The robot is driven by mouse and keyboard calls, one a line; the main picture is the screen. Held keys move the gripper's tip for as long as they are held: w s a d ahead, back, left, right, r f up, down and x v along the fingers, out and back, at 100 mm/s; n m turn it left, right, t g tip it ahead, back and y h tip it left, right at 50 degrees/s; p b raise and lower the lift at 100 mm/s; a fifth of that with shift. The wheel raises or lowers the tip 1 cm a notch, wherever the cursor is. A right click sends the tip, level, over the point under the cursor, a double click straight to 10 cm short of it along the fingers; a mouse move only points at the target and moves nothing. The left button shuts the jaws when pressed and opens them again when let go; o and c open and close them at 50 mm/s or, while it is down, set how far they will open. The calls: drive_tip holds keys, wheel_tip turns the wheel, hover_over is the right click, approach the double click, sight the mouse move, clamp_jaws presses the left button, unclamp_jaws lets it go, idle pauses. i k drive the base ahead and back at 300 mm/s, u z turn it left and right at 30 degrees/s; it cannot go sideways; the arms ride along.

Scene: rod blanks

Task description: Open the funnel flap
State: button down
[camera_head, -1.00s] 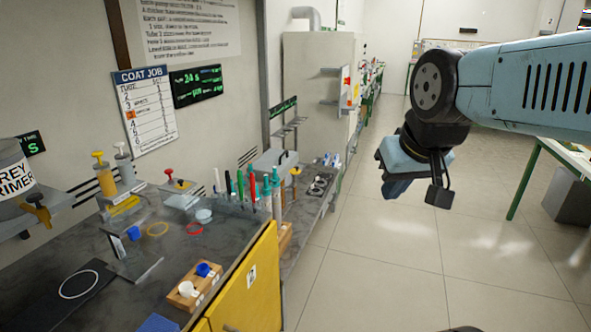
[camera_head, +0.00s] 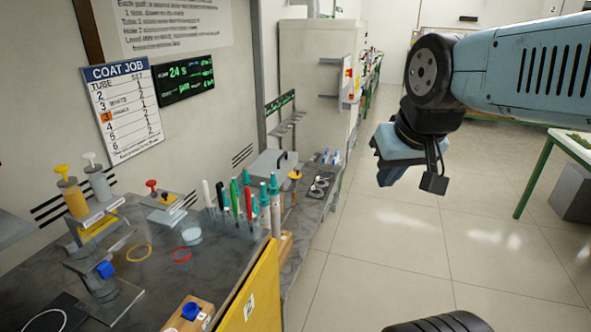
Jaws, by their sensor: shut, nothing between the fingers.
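I cannot clearly make out a funnel or its flap in this view. My gripper (camera_head: 389,178) hangs over the open floor at the right of the bench, pointing down, shut and empty. It is well apart from everything on the bench. A grey box with a dark handle (camera_head: 274,163) stands at the bench's far part. A dark plate with round light spots (camera_head: 321,184) lies to its right.
The dark bench (camera_head: 215,262) with a yellow front panel (camera_head: 250,293) runs along the left wall. It carries upright coloured tools (camera_head: 237,200), plunger pumps (camera_head: 75,196) and a wooden block (camera_head: 192,314). A green-legged table (camera_head: 535,178) stands right; floor between is clear.

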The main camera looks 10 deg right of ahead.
sight(297, 175)
drive_tip(key=z, duration=0.05)
drive_tip(key=i, duration=0.25)
drive_tip(key=u, duration=0.15)
drive_tip(key=k, duration=1.2)
drive_tip(key=z, duration=0.5)
drive_tip(key=i, duration=1.45)
drive_tip(key=u, duration=0.1)
